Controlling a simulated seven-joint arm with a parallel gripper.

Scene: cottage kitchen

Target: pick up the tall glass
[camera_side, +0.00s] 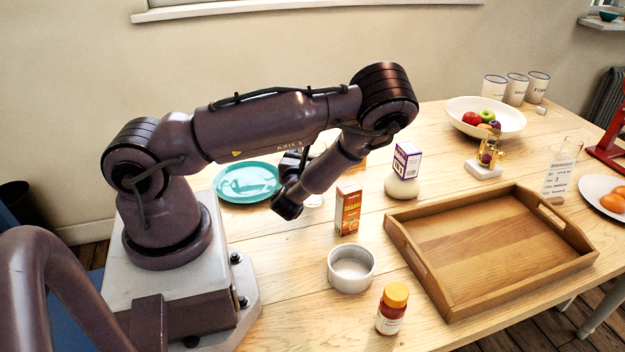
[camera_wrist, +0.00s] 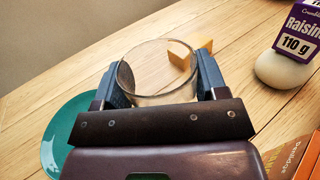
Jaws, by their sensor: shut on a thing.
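My gripper (camera_wrist: 163,76) is shut on a clear round glass (camera_wrist: 158,98). In the wrist view, its two fingers press on opposite sides of the glass near the rim. I look down through the open top, and the table shows through it. In the side view, my own arm hides most of the gripper and the glass, so I cannot tell the glass's height or whether its base touches the table.
Near the held glass are a teal plate (camera_side: 248,183), a juice carton (camera_side: 347,209), a raisin box (camera_side: 406,160) over a pale round object (camera_side: 402,188) and a yellow wedge (camera_wrist: 203,44). A ramekin (camera_side: 351,269), capped bottle (camera_side: 392,309) and empty wooden tray (camera_side: 480,250) lie nearer.

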